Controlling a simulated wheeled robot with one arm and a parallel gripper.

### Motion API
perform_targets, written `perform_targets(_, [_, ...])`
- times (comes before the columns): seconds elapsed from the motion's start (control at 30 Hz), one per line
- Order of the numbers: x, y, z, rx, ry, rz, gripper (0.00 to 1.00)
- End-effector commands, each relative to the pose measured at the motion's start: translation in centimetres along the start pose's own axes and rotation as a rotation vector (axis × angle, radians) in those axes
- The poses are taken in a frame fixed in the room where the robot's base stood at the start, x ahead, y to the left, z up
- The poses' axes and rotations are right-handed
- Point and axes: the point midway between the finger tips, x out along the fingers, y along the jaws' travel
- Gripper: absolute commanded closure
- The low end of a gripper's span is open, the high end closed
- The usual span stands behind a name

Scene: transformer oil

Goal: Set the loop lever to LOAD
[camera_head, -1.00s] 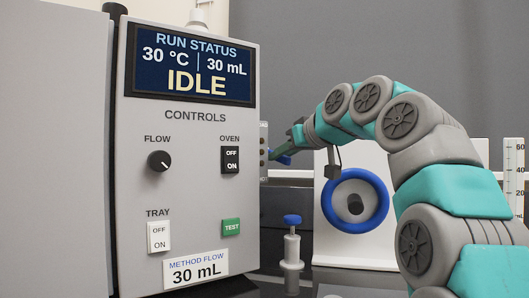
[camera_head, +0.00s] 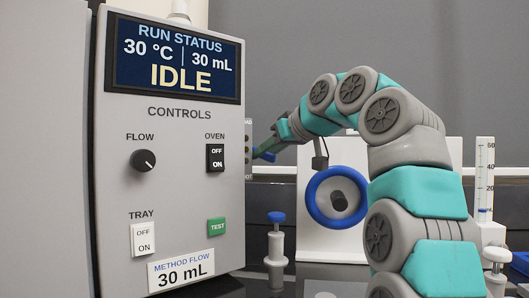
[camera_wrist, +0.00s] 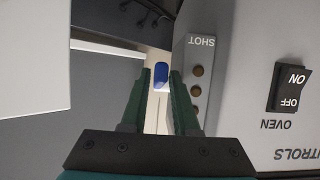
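The blue handle of the loop lever (camera_wrist: 161,76) shows between the fingertips of my gripper (camera_wrist: 160,88) in the wrist view. The green fingers are apart, one on each side of it, with a narrow gap. I cannot tell whether they touch it. In the head view my gripper (camera_head: 264,149) is beside the analyzer's right side, with blue (camera_head: 267,157) at its tip. The grey lever plate (camera_head: 249,135) shows edge-on there. In the wrist view the plate (camera_wrist: 196,106) bears SHOT upside down at its top.
The analyzer front (camera_head: 180,125) stands at left, its screen (camera_head: 175,60) reading IDLE, 30 °C, 30 mL. The OVEN switch (camera_wrist: 291,88) is close by in the wrist view. A blue-ringed white panel (camera_head: 311,210), a blue-topped plunger (camera_head: 276,240) and a graduated cylinder (camera_head: 485,180) stand right.

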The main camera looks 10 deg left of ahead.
Motion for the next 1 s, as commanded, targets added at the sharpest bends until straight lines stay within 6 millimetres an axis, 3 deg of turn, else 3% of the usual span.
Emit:
perform_targets(0.33, [-0.9, 0.1, -0.1, 0.000, 0.004, 0.002, 0.71])
perform_targets(0.73, [-6.7, 0.0, -0.1, -0.002, 0.005, 0.002, 0.71])
perform_targets(1.0, [-7.9, -0.1, 0.0, -0.001, 0.001, 0.001, 0.71])
